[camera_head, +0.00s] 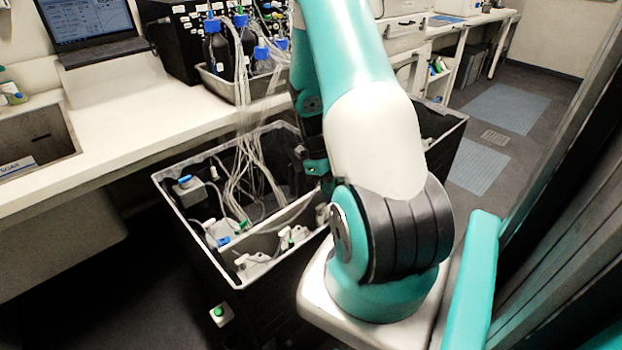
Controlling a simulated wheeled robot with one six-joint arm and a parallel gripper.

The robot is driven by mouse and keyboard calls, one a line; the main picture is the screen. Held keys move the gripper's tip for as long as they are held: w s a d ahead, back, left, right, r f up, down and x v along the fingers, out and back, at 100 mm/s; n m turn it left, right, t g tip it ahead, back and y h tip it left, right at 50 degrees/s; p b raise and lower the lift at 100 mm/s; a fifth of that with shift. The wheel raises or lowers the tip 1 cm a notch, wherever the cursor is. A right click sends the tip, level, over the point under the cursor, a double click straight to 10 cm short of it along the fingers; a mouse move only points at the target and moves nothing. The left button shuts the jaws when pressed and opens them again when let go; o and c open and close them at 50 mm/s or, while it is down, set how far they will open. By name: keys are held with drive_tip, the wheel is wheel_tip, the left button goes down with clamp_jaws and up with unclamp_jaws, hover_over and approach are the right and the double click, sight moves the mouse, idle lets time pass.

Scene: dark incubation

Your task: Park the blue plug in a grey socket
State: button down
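A small blue piece (184,179) sits on a grey block (190,193) in the back left corner of the black bin. Another blue piece (223,240) lies by a pale grey fitting (214,229) further forward. I cannot tell which of the two is the task's plug, or whether either is seated in a socket. More pale fittings (250,264) with green tops stand in the front compartment. My gripper (322,184) hangs over the bin's right part, right of both blue pieces and apart from them. My arm partly hides it, and its fingers are too small and dark to read.
The black bin (190,245) has high walls and an inner divider. Many clear tubes (240,150) run down into it from blue-capped bottles (216,45) in a tray on the white counter (120,118). My arm hides the bin's middle right.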

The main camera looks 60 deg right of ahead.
drive_tip(key=shift+s+f+m, duration=0.2)
drive_tip(key=shift+f+m, duration=0.05)
drive_tip(key=shift+m, duration=0.05)
drive_tip(key=shift+f+b, duration=2.25)
drive_tip(key=shift+f, duration=0.35)
drive_tip(key=shift+f+b, duration=0.6)
drive_tip(key=shift+f, duration=0.35)
drive_tip(key=c, duration=1.1)
unclamp_jaws()
drive_tip(key=shift+o, duration=0.2)
drive_tip(key=shift+r, duration=0.1)
drive_tip(key=v, duration=1.7)
drive_tip(key=shift+d+r, duration=0.15)
drive_tip(key=shift+d, duration=0.1)
drive_tip(key=shift+w, duration=0.1)
